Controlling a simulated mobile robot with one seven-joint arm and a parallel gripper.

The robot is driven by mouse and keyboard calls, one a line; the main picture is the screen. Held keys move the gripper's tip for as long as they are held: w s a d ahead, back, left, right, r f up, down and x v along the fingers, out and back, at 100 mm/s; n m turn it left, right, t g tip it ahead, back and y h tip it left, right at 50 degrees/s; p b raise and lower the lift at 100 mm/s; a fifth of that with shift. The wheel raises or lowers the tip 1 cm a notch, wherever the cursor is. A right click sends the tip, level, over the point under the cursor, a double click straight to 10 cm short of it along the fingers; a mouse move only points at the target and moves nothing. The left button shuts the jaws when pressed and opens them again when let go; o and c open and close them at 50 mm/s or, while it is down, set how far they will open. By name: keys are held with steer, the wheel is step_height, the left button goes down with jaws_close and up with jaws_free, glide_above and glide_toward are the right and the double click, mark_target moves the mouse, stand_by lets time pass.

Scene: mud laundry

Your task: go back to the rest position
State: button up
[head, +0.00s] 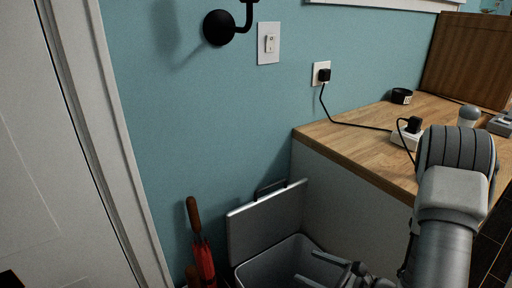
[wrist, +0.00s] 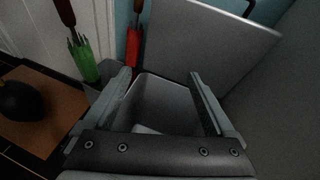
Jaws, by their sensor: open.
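My gripper (wrist: 160,85) is open and points down over a grey bin (wrist: 152,92) in the wrist view. Its two fingers stand apart, and nothing is held between them. In the head view my gripper (head: 328,272) shows at the bottom edge, partly cut off, over the open bin (head: 275,260). The bin's lid (head: 265,222) stands raised against the wall side. A small pale thing (wrist: 146,129) lies low inside the bin, partly hidden by the gripper body; I cannot tell what it is.
A wooden counter (head: 345,143) stands right of the bin, with a white power strip (head: 405,138) and a cable on it. A red umbrella (head: 204,262) and a green umbrella (wrist: 82,58) stand left of the bin. A white door (head: 50,150) is at the far left.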

steer(key=s+a+r+n+g, duration=0.9)
steer(key=s+r+n, duration=0.1)
steer(key=r+n, duration=0.4)
steer(key=s+d+r+n+t+h, duration=0.2)
steer(key=d+r+n+h, duration=0.2)
steer(key=r+n+h, duration=0.1)
steer(key=s+d+r+n+t+h+p, duration=0.1)
steer(key=s+d+r+n+t+h, duration=0.2)
steer(key=r+n+h, duration=0.3)
steer(key=shift+s+d+r, duration=0.3)
steer(key=shift+d+r, duration=0.35)
steer(key=shift+r, duration=0.1)
step_height(320, 180, up, 17)
steer(key=p, duration=1.7)
steer(key=shift+f, duration=0.2)
steer(key=shift+c, duration=0.2)
